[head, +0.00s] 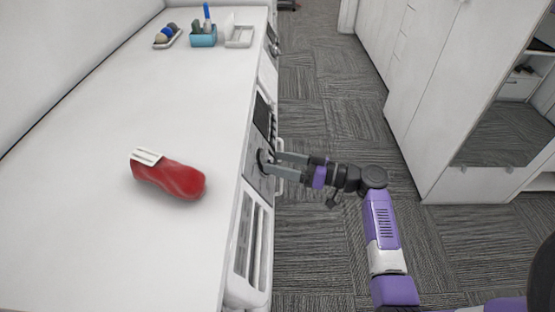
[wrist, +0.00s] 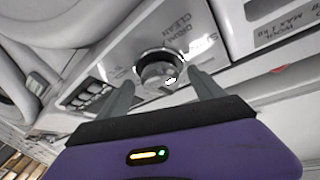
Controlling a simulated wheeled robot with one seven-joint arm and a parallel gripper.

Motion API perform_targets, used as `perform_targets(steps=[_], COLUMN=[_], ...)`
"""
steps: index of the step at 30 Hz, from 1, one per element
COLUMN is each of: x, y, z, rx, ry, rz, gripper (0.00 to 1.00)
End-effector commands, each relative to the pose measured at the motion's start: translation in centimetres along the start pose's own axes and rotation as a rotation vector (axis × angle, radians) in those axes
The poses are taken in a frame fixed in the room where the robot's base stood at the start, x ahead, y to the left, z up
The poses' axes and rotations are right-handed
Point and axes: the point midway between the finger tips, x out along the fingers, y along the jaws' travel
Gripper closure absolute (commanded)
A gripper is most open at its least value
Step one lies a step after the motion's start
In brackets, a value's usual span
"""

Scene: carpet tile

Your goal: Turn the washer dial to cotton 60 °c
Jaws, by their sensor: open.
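The washer dial (wrist: 157,70) is a round silver knob with a dark ring, on the pale control panel (wrist: 205,35) in the wrist view. In the head view the dial (head: 261,158) is a dark round shape on the front below the counter edge, partly behind a fingertip. My gripper (head: 272,162) reaches it from the right. In the wrist view my gripper (wrist: 160,80) is open, one finger on each side of the dial. I cannot tell whether the fingers touch it. "Drum clean" shows beside the dial; its pointer setting and a cotton 60 °C mark are not readable.
A teal holder (head: 203,38) and small trays stand at the far end. White cabinets (head: 440,80) line the right side, with open carpet (head: 325,100) between.

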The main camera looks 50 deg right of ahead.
Motion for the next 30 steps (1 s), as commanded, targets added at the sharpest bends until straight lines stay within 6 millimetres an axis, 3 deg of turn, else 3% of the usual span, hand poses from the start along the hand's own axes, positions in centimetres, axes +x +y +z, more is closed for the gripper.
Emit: perform_targets(steps=[11,20,30], x=[0.68,0.65,0.66], y=[0.02,0.01,-0.20], z=[0.00,-0.01,-0.15], rx=[-0.001,-0.001,0.043], ry=[0.000,0.000,-0.003], rz=[0.001,0.001,0.025], gripper=[0.23,0.82,0.85])
